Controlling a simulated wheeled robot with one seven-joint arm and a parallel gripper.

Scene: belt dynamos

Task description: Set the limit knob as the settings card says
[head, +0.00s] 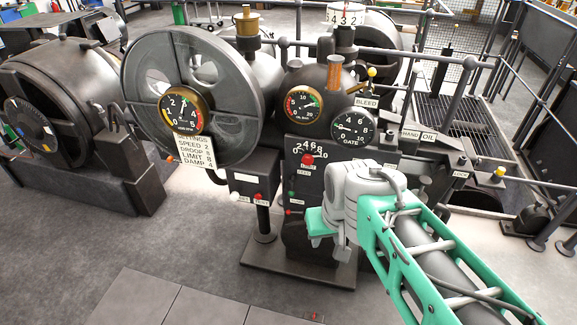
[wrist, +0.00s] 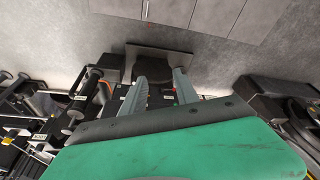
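The settings card (head: 195,152) hangs below the left gauge on the machine's front. It reads speed 2, droop 8, limit 8, damp 4. A red knob (head: 307,160) sits under a numbered scale on the dark central panel, up and left of my wrist. The small label below it is too small to read surely, so I cannot tell which knob is the limit knob. My gripper (wrist: 160,76) is open, its two grey fingers apart with nothing seen held between them. In the head view the gripper is low in front of the panel, its fingers mostly hidden by the wrist.
Several gauges line the machine, including the gate gauge (head: 352,127). Small red (head: 258,197) and white (head: 234,197) knobs sit on a lower box at left. A large wheel (head: 140,75) stands at left, and railings at right. The grey floor (head: 130,240) in front is clear.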

